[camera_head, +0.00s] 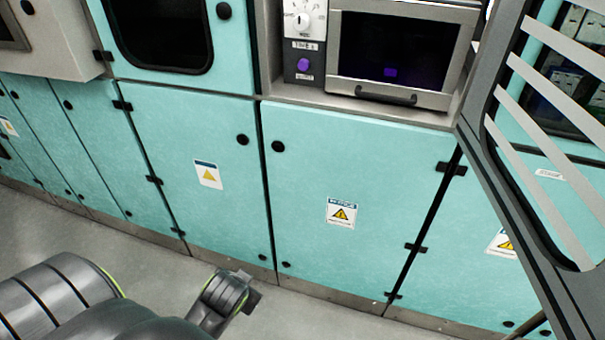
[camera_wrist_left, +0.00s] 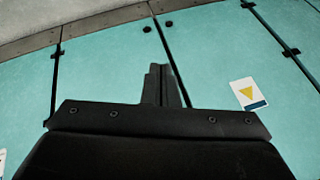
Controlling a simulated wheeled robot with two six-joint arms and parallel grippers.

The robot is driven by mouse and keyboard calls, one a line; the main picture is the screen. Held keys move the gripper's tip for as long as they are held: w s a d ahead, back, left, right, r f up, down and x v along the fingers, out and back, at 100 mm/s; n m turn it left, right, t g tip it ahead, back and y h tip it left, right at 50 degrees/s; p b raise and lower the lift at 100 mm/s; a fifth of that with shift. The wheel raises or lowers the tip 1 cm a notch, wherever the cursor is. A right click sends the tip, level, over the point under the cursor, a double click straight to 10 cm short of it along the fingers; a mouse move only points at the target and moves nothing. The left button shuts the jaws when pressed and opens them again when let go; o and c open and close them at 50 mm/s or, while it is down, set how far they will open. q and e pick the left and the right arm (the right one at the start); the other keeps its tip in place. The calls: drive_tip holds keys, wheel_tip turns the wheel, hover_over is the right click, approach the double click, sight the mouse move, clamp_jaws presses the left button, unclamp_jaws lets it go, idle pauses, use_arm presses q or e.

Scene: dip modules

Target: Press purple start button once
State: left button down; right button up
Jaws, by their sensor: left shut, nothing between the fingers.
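The purple start button (camera_head: 303,65) is a small round knob on the dark lower panel beside an oven-like unit, at the top middle of the head view. Small labels sit above and below it. My left gripper (camera_wrist_left: 160,85) is shut and empty in the left wrist view, in front of the teal cabinet doors. In the head view my left arm comes in at the bottom left, and its end (camera_head: 235,293) is low, far below the button and apart from it. The button does not show in the left wrist view. My right gripper is not in view.
The oven-like unit (camera_head: 348,50) has a dark window and a front handle (camera_head: 386,95). A white dial (camera_head: 302,20) sits above the button. Teal cabinet doors (camera_head: 350,180) fill the wall below. Grey floor is clear.

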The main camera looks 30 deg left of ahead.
sight(304, 65)
use_arm(q)
drive_tip(key=w+a+r+t+y, duration=0.2)
drive_tip(key=w+a+r+y, duration=0.1)
drive_tip(key=w+r, duration=0.6)
drive_tip(key=w+a+r+t+y, duration=0.35)
drive_tip(key=w+r, duration=0.35)
drive_tip(key=w, duration=0.4)
drive_tip(key=w+r+m+t+y, duration=0.1)
drive_tip(key=w+r+y, duration=0.1)
drive_tip(key=w+r, duration=0.4)
drive_tip(key=w+r+m+t+y, duration=0.1)
drive_tip(key=w+r+t+y, duration=0.1)
drive_tip(key=w+r, duration=0.5)
wheel_tip(304, 65, up, 6)
drive_tip(key=shift+a+r+y, duration=0.1)
drive_tip(key=shift+a+y, duration=0.2)
drive_tip(key=shift+y, duration=0.35)
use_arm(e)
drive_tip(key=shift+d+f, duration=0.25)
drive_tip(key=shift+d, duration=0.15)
